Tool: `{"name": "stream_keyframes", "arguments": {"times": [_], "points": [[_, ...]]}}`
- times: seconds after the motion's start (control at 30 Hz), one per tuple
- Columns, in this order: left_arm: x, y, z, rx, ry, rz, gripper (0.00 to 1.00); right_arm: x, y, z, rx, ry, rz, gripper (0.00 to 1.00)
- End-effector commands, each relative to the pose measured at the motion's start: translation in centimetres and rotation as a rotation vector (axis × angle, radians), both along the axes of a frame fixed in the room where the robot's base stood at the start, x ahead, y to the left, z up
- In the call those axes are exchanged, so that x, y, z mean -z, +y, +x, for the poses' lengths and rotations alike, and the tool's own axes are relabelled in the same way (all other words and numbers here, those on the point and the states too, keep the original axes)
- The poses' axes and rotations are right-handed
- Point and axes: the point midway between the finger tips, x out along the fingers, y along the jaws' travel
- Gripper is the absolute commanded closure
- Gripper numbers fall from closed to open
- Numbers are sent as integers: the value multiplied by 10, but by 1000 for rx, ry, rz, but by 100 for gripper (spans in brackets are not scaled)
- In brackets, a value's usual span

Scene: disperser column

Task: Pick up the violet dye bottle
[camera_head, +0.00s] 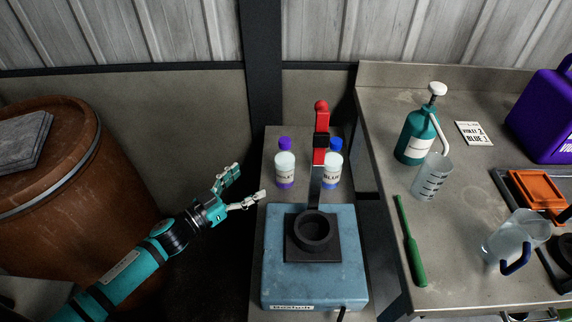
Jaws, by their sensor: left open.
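The violet dye bottle (285,171) stands upright at the back of the narrow stand, left of the red and black column. It has a violet cap, a pale label and violet colour at its base. My left gripper (251,184) is to the left of the bottle and a little lower in the picture. Its fingers are spread open and point right, with nothing between them. There is a gap between the fingertips and the bottle. My right gripper is not in view.
A blue-capped bottle (332,165) stands right of the red and black column (321,140). A blue machine (280,285) with a black ring holder (314,230) fills the stand's front. A rusty barrel (80,190) is at left. The right bench (450,270) holds a teal wash bottle (416,138) and beakers.

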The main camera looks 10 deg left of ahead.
Motion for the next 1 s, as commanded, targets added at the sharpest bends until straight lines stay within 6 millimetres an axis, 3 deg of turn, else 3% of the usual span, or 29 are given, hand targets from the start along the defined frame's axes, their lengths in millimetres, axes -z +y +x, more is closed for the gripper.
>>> {"name": "stream_keyframes", "arguments": {"times": [0.13, 0.3, 0.53, 0.77, 1.0], "points": [[1, -19, 30, 0, -6, 1, 19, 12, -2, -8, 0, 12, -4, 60], [1, -36, 55, -2, -2, 1, 19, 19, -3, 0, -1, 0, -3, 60], [1, -46, 68, -2, -1, 1, 19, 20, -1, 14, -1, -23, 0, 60], [1, -70, 90, -2, -4, 2, 19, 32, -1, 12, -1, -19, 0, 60], [0, -79, 106, -3, 1, 3, 19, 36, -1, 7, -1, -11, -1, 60]]}}
